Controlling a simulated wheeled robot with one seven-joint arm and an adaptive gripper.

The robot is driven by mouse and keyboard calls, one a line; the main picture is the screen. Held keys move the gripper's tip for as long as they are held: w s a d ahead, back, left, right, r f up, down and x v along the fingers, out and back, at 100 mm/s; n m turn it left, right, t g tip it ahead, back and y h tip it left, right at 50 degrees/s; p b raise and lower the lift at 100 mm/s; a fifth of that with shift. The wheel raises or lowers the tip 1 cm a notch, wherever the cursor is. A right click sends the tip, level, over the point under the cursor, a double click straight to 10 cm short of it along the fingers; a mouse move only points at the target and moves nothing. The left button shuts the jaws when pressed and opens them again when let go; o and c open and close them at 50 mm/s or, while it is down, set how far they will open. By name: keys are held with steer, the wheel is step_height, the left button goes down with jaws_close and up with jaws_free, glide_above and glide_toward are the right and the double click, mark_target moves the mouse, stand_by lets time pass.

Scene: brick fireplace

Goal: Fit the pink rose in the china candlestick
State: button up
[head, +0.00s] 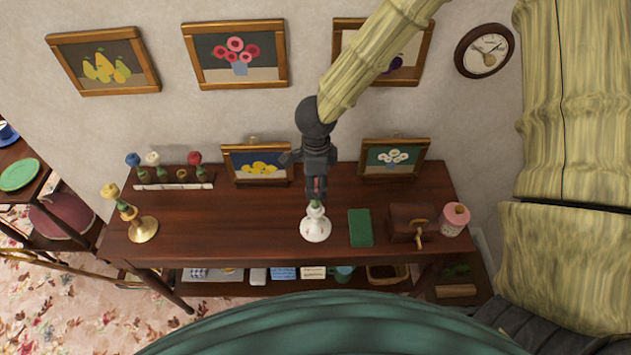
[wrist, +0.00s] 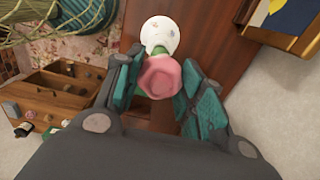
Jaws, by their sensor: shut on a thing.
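My gripper (head: 317,192) points down above the middle of the wooden table and is shut on the pink rose. In the wrist view the rose's pink head (wrist: 160,77) sits between the teal finger pads. Its green base shows against the white china candlestick (head: 315,228), which stands upright on the table directly below. The candlestick also shows in the wrist view (wrist: 160,35), past the rose. The rose's green lower part meets the candlestick's top in the head view; I cannot tell how far it is inside. My fingers mostly hide the rose there.
A green book (head: 360,228), a brown box with a crank (head: 412,222) and a pink-topped jar (head: 455,218) stand right. A brass candlestick (head: 143,230) with a yellow flower and a flower rack (head: 172,186) stand left. Small framed pictures (head: 257,163) (head: 394,158) stand behind.

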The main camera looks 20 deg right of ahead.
steer(key=shift+f, duration=0.2)
steer(key=o, duration=0.9)
steer(key=shift+o, duration=0.2)
steer(key=shift+r, duration=0.1)
step_height(320, 180, up, 12)
stand_by(0.3)
